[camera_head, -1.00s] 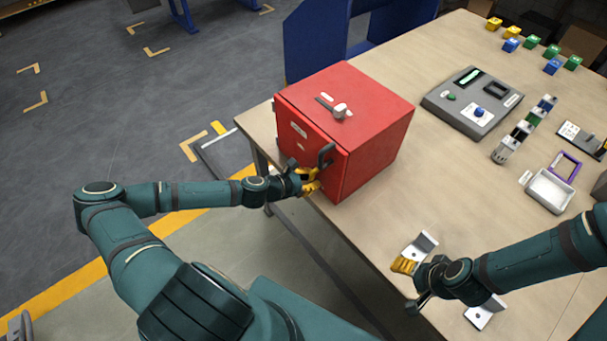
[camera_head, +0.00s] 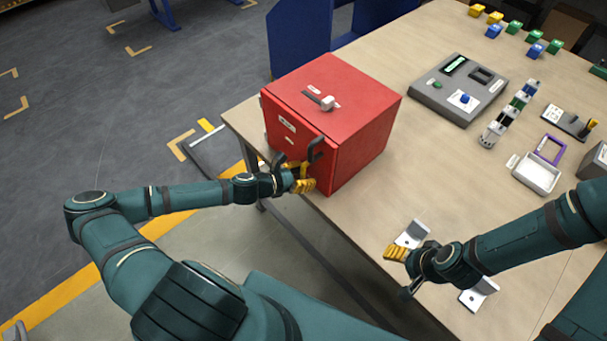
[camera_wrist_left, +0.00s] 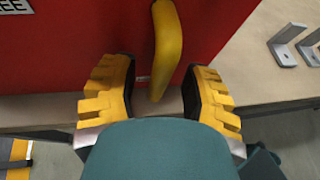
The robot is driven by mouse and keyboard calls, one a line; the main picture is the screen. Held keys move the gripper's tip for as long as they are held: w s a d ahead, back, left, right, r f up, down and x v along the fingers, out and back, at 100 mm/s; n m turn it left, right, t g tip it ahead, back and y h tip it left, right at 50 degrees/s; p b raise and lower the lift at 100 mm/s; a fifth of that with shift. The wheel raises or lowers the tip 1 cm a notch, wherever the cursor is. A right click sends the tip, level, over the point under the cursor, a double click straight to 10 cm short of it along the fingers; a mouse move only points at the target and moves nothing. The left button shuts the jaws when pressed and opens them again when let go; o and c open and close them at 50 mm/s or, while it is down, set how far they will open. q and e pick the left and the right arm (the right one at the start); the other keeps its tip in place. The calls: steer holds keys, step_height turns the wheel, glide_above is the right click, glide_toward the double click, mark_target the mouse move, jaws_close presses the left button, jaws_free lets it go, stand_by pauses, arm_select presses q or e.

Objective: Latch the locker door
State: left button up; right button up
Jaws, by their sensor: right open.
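The red locker (camera_head: 365,135) stands near the table's left edge. Its door (camera_head: 290,128) faces left and lies against the body; I cannot tell whether it is fully shut. A pale knob (camera_head: 327,103) beside a dark slot is on the locker's top. My left gripper (camera_head: 301,178) is open at the door's lower right. In the left wrist view its yellow fingers (camera_wrist_left: 158,95) stand either side of a curved yellow bar (camera_wrist_left: 167,45) before the red door. My right gripper (camera_head: 396,252) is open, beside a metal bracket.
Metal brackets (camera_head: 412,234) lie on the near table. A grey control box (camera_head: 459,92), a white tray with a purple frame (camera_head: 539,172) and several small coloured blocks (camera_head: 514,27) are further right and back.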

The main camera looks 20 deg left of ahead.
arm_select(q)
steer(key=shift+s+a+r, duration=0.2)
steer(key=shift+s+a, duration=0.2)
steer(key=v, duration=1.1)
steer(key=shift+d, duration=0.1)
